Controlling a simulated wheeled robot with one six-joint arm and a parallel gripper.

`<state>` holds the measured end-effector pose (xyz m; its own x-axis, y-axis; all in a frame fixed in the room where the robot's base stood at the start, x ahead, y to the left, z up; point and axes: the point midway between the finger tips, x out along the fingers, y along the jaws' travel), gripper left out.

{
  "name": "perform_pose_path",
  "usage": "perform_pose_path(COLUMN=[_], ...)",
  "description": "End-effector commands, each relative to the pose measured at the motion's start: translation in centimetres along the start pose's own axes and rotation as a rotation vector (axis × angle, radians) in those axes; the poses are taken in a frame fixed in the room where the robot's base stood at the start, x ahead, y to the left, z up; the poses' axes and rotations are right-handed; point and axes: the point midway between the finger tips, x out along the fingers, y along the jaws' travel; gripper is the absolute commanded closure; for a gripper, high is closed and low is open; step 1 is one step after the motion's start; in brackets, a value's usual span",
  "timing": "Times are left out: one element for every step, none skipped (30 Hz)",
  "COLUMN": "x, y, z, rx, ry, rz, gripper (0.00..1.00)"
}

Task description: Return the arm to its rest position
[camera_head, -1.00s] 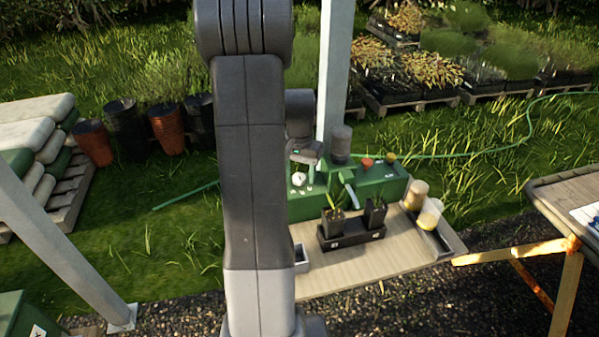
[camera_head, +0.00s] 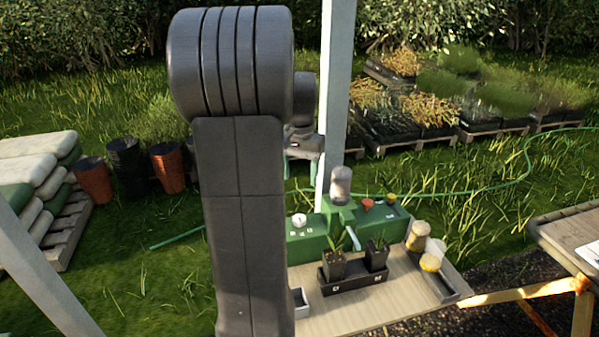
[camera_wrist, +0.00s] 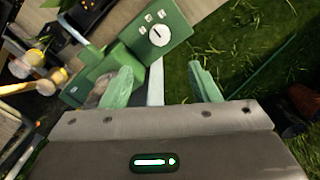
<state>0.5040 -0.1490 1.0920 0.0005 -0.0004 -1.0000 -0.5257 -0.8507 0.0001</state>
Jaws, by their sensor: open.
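My arm rises through the left-centre of the head view and hides part of the bench and the grass behind it. My gripper shows in the wrist view (camera_wrist: 163,88) with its two pale green fingers spread apart and nothing between them. In the head view it is partly hidden behind my arm, around the white post and above the green machine (camera_head: 305,240). The green machine with its white dial also shows beyond the fingers in the wrist view (camera_wrist: 172,25).
A wooden bench (camera_head: 350,312) holds a black tray (camera_head: 352,284) with two potted plants. A white post (camera_head: 335,100) stands close behind. Stacked sacks (camera_head: 35,160) and pots (camera_head: 94,180) are at left. Another table (camera_head: 570,235) is at right.

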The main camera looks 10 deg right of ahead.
Motion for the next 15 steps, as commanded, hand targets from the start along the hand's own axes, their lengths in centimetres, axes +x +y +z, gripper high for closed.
perform_pose_path(x=[-0.1,-0.2,-0.2,-0.2,-0.2,-0.2,-0.2,-0.2,-0.2,-0.1,-0.1,0.1,0.3,0.5,0.9], y=[0.0,0.0,0.0,0.0,0.0,0.0,0.0,0.0,0.0,0.0,0.0,0.0,0.0,0.0,0.0], z=[0.0,0.0,0.0,0.0,0.0,0.0,0.0,0.0,0.0,0.0,0.0,0.0,0.0,0.0,0.0], rx=[0.000,0.000,0.000,0.000,0.000,0.000,0.000,0.000,0.000,0.000,0.000,0.000,0.000,0.000,0.000], ry=[0.000,0.000,0.000,0.000,0.000,0.000,0.000,0.000,0.000,0.000,0.000,-0.001,-0.001,-0.001,-0.001], rz=[0.000,0.000,0.000,0.000,0.000,0.000,0.000,0.000,0.000,0.000,0.000,0.000,0.000,0.000,0.001], gripper=[0.44,0.44,0.44,0.44,0.44,0.44,0.44,0.44,0.44,0.44,0.44,0.44,0.44,0.44,0.44])
